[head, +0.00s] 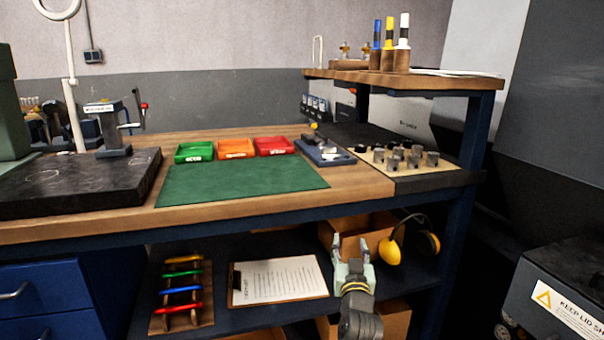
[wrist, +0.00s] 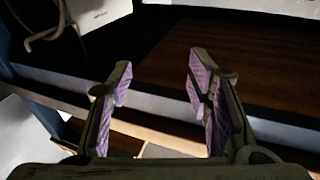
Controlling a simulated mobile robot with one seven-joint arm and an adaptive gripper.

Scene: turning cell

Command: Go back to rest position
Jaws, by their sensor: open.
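My gripper (head: 352,250) is in front of the workbench's lower shelf, to the right of the clipboard and below the bench top. Its two fingers point up and are apart, with nothing between them. In the wrist view my gripper (wrist: 162,85) also shows open and empty, its purple-lined pads facing each other. A cardboard box (head: 372,225) stands on the shelf behind the fingers and is partly hidden by them.
The wooden bench top (head: 350,187) carries a green mat (head: 240,184), red, orange and green trays, and metal parts at right. The shelf holds a clipboard (head: 280,279), coloured-handled tools and yellow ear defenders (head: 390,251). A lidded bin (head: 560,290) stands at right.

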